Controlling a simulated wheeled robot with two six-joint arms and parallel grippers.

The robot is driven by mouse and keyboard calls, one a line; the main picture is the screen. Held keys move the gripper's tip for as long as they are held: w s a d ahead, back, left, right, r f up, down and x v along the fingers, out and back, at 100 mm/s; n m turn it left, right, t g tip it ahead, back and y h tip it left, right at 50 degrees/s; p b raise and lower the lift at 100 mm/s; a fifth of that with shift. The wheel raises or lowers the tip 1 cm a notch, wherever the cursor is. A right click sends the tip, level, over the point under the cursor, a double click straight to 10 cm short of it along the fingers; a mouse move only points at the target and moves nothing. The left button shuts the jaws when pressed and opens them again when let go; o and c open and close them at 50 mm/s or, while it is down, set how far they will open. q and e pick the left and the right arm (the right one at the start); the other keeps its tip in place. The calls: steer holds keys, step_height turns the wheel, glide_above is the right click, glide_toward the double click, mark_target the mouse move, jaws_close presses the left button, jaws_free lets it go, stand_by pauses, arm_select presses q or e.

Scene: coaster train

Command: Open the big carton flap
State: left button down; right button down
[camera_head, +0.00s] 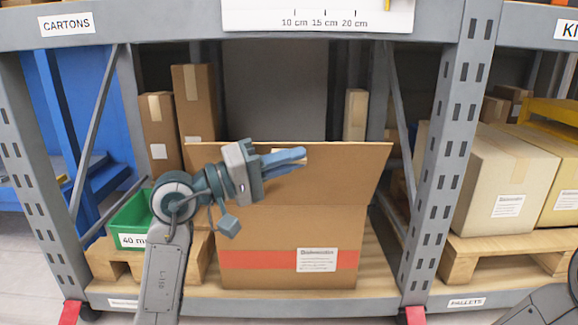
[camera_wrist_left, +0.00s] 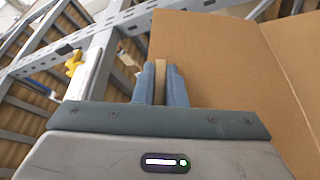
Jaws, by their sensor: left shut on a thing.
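The big carton (camera_head: 265,270) stands on the lower shelf, brown with a red stripe and a white label. Its big flap (camera_head: 340,175) stands up from the front top edge and widens towards its upper edge, hiding the carton's inside. In the left wrist view the gripper (camera_wrist_left: 161,85) is shut on the flap's edge, a thin tan strip between the blue fingers. The flap's brown face (camera_wrist_left: 215,65) fills the area to their right. My right gripper is not in view.
A green bin (camera_head: 130,218) and tall narrow cartons (camera_head: 195,100) stand to the left. Grey shelf uprights (camera_head: 460,130) flank the bay, with a beam (camera_head: 150,22) above. More cartons (camera_head: 490,185) sit on a pallet to the right.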

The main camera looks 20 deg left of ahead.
arm_select(q)
steer(key=shift+s+d+f+m+b, duration=0.1)
steer(key=shift+s+f+m+b, duration=0.3)
steer(key=shift+s+b, duration=0.05)
steer(key=c, duration=1.5)
jaws_free()
